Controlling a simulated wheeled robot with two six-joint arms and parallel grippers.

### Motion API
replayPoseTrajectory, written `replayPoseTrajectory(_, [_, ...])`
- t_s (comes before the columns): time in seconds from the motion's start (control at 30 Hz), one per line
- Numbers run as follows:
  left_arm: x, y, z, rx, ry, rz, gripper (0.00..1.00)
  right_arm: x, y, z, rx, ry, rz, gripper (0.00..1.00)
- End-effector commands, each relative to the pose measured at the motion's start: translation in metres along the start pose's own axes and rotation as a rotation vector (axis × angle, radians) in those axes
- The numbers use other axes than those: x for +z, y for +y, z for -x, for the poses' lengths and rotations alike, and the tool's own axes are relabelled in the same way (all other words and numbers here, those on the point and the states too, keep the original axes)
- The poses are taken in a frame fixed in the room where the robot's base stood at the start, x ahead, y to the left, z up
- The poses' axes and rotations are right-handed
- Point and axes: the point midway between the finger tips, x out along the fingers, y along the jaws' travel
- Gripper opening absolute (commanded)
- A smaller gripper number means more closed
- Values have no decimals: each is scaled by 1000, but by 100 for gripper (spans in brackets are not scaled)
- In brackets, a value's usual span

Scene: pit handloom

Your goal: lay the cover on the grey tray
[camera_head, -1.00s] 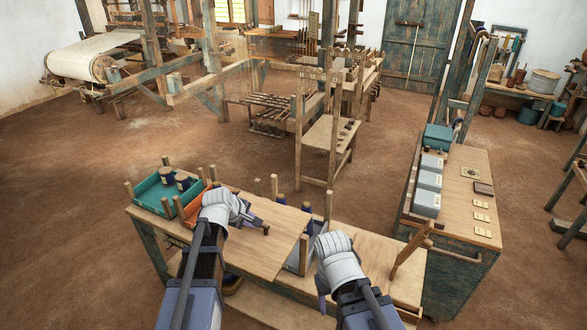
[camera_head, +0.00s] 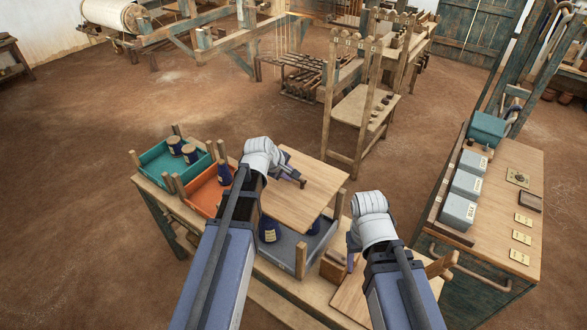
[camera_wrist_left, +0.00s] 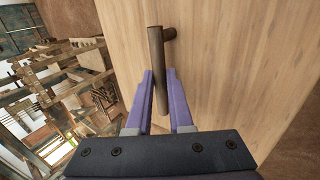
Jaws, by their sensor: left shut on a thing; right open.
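The cover (camera_head: 308,190) is a flat pale wooden board with a dark bar handle (camera_wrist_left: 158,70). My left gripper (camera_head: 300,182) is shut on this handle; in the left wrist view its two fingers stand on either side of the bar. The cover hangs over the back part of the grey tray (camera_head: 322,240) and hides much of it. The tray's front part shows, with dark blue spools (camera_head: 268,230) in it. Whether the cover touches the tray's posts I cannot tell. My right gripper (camera_head: 352,250) is open, beside the tray's right end, its fingers partly hidden.
An orange tray (camera_head: 200,198) and a teal tray (camera_head: 160,172) with spools stand to the left on the same bench. Wooden posts (camera_head: 300,262) rise at the tray corners. A side table (camera_head: 510,185) with grey boxes (camera_head: 459,210) stands at the right.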

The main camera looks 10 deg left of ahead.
Motion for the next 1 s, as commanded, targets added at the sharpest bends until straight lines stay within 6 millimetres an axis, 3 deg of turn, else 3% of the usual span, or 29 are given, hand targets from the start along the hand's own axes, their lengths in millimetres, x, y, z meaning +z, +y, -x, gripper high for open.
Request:
replayPoseTrajectory(0.37, [0,-6,-9,1,0,0,0,-1,-1,-10,0,0,2,58])
replayPoseTrajectory(1.0, [0,-31,-47,1,0,0,0,-3,-5,-56,2,0,12,58])
